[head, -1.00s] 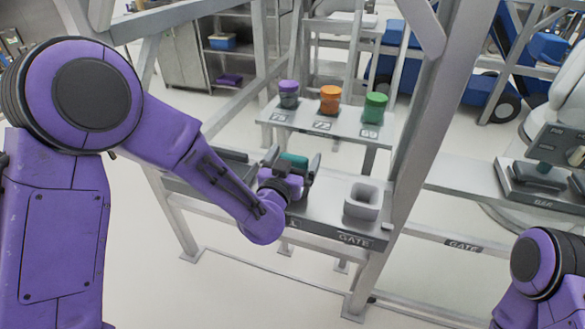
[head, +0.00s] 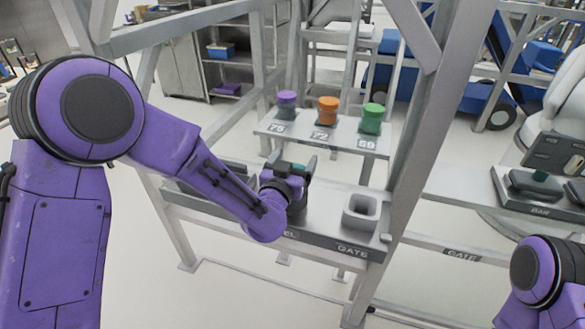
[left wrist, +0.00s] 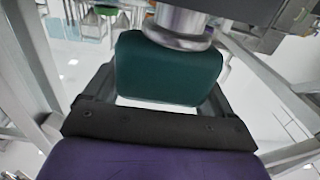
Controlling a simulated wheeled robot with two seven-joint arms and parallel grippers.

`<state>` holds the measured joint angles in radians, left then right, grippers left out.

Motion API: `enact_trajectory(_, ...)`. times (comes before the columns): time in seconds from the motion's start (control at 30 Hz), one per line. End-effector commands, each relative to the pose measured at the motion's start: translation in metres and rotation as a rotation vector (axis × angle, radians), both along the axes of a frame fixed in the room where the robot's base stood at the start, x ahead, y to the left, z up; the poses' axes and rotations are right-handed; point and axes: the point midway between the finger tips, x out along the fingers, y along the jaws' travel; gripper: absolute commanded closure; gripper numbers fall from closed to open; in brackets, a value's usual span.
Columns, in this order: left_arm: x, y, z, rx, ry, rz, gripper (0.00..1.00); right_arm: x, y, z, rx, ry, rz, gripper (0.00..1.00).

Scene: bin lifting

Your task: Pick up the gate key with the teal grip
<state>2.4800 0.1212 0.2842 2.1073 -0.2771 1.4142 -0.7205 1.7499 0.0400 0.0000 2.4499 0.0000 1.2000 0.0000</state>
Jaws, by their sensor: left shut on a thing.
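The gate key's teal grip (head: 298,167) shows as a small patch between the fingers of my left gripper (head: 291,164), above the grey shelf. In the left wrist view the grip is a dark teal block (left wrist: 168,72) between the two dark fingers, with a round metal part at its upper edge. My left gripper is shut on this grip. The rest of the key is hidden in the head view, and I cannot tell whether it touches the shelf. My right gripper is out of view.
The shelf (head: 325,225) has a "GATE" label and a grey open-topped socket (head: 361,210). Purple (head: 287,104), orange (head: 327,110) and green (head: 372,118) knobs stand on a rear ledge. A slanted frame post (head: 407,190) stands close on the right. Another panel (head: 545,190) is at far right.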

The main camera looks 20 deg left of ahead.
Motion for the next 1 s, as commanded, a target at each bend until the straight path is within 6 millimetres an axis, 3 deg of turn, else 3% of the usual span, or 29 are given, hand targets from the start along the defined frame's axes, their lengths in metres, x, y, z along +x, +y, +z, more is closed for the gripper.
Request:
enact_trajectory(0.13, -0.003, -0.003, 0.028, -0.002, -0.006, -0.001, 0.74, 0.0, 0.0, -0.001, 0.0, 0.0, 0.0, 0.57)
enact_trajectory(0.4, -0.044, -0.046, 0.088, 0.0, -0.007, -0.006, 0.74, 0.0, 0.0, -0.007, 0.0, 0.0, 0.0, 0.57)
enact_trajectory(0.7, -0.091, -0.092, 0.117, -0.003, -0.001, -0.001, 0.74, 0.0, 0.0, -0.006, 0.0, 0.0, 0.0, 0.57)
enact_trajectory(1.0, -0.099, -0.1, 0.121, -0.001, -0.001, 0.0, 0.74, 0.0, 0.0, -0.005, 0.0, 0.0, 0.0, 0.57)
